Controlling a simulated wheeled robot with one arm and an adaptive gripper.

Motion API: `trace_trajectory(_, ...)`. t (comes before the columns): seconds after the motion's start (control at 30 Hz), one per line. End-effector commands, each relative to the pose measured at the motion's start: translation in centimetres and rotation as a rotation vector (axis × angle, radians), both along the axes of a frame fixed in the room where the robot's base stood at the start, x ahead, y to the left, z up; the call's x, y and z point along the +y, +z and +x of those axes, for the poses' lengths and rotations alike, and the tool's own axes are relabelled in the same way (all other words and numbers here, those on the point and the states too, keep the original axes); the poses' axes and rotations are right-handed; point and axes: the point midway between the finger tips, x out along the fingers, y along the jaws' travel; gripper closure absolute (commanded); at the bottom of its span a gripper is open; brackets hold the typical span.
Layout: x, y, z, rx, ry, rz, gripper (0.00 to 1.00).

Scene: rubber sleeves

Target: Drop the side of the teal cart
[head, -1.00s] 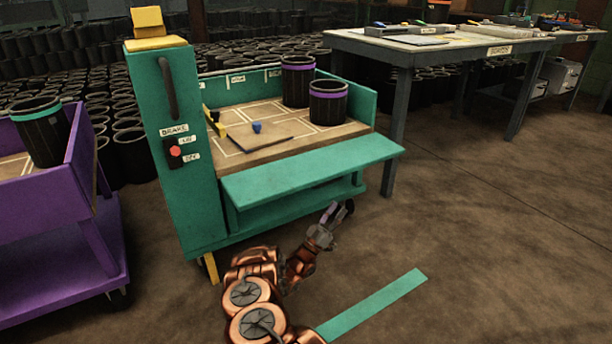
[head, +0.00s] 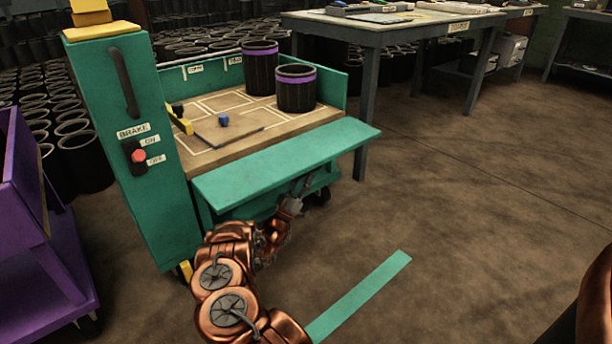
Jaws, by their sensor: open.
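The teal cart (head: 120,190) stands left of centre, with its tall end panel and handle at the left. Its near side (head: 285,165) is a long teal board that sticks outward at about deck level; I cannot tell its exact tilt. My gripper (head: 304,183) is open and empty, low in front of the cart, at the board's lower edge right of its middle. The fingers are small and partly lost against the cart's lower part. I cannot tell whether they touch the board.
Two black sleeves with purple bands (head: 296,90) and a small blue object (head: 223,120) sit on the deck. A red brake knob (head: 139,155) is on the end panel. A purple cart (head: 40,250) stands left. A teal floor strip (head: 360,295) lies in front; floor to the right is clear.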

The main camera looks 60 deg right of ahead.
Motion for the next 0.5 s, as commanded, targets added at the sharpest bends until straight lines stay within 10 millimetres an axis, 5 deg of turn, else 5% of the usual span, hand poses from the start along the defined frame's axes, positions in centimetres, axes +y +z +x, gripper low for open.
trace_trajectory(0.5, -1.34, 1.18, -0.23, 0.003, -0.001, 0.001, 0.59)
